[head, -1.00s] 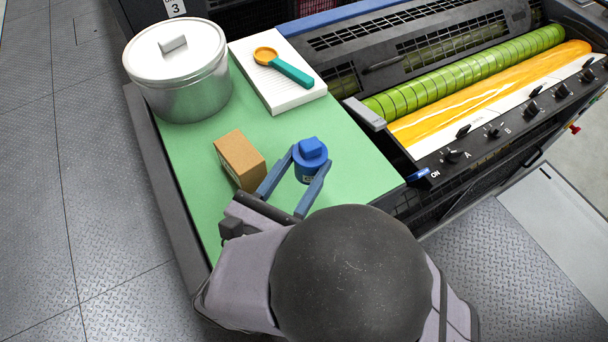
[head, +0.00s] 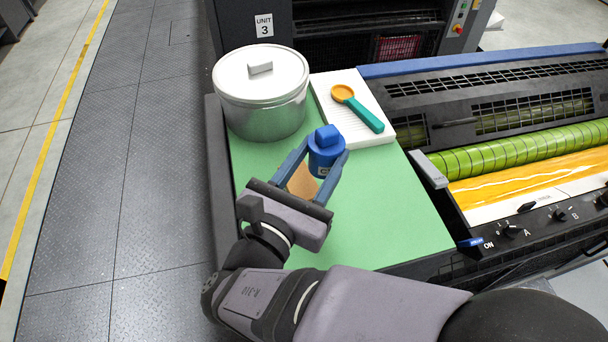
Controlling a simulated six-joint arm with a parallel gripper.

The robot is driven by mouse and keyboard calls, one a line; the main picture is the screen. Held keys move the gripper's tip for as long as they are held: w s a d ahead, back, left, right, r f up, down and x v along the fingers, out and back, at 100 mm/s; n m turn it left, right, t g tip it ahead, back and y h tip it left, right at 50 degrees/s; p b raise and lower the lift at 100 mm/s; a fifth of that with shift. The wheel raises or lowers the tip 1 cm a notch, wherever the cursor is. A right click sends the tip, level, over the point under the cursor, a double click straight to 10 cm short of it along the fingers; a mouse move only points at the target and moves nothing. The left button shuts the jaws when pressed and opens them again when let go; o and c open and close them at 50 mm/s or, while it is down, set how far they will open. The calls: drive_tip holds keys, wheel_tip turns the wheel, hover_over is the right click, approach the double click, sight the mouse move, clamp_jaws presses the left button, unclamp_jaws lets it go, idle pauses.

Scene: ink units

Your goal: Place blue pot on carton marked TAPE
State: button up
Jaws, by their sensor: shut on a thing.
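In the head view, my gripper (head: 325,158) is shut on the blue pot (head: 324,167), with one finger on each side of it. The brown carton (head: 302,182) shows only partly between my fingers, below and left of the pot in the picture. My gripper hides the rest of the carton, and no TAPE marking can be seen. I cannot tell whether pot and carton touch.
A large lidded metal pot (head: 263,112) stands at the back left of the green mat (head: 400,215). A white ridged pad (head: 345,100) holds an orange and teal scoop (head: 363,112), close behind the blue pot. Press rollers (head: 530,148) lie right. The mat's front right is clear.

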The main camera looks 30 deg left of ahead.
drive_tip(key=a+r+n+y, duration=0.2)
drive_tip(key=a+r+y, duration=0.1)
drive_tip(key=a+r, duration=0.15)
drive_tip(key=p, duration=0.2)
hover_over(296, 189)
drive_tip(key=shift+a+f, duration=0.1)
drive_tip(key=shift+f, duration=5.15)
drive_tip(key=shift+f, duration=0.15)
drive_tip(key=o, duration=1.5)
